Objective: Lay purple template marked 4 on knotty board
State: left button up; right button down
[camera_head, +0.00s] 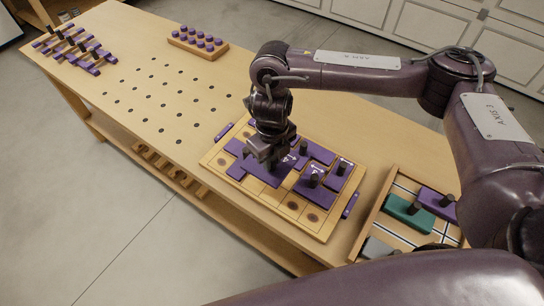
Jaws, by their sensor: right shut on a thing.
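The knotty board (319,232) is a pale wooden board with dark knots, lying on the bench. Several purple templates with dark knobs and white marks lie on it, such as one on its right part (315,193) and one near its upper right (344,171). My right gripper (262,163) points down over the board's left part, shut on a purple template (268,175). That template is at or just above the board; contact cannot be told. The gripper covers its knob, and I cannot read a 4 on it. My left gripper is out of view.
A wooden tray (364,229) at the right holds a green piece (407,213), a purple piece (437,203) and a grey piece (379,249). A block with purple pegs (198,43) stands at the back. Purple pieces (75,48) lie far left. The dotted bench middle is clear.

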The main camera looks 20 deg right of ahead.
aim_at(272, 174)
jog(key=shift+f, duration=0.1)
notch_tip(272, 174, down, 7)
jog(key=b, duration=0.6)
dwell(0.5)
jog(key=shift+f+b, duration=0.4)
jog(key=shift+f, duration=0.2)
dwell(1.2)
jog(key=shift+f, duration=0.3)
jog(key=shift+f+b, duration=0.2)
jog(key=shift+b, duration=0.1)
dwell(0.9)
jog(key=c, duration=0.8)
grip_release()
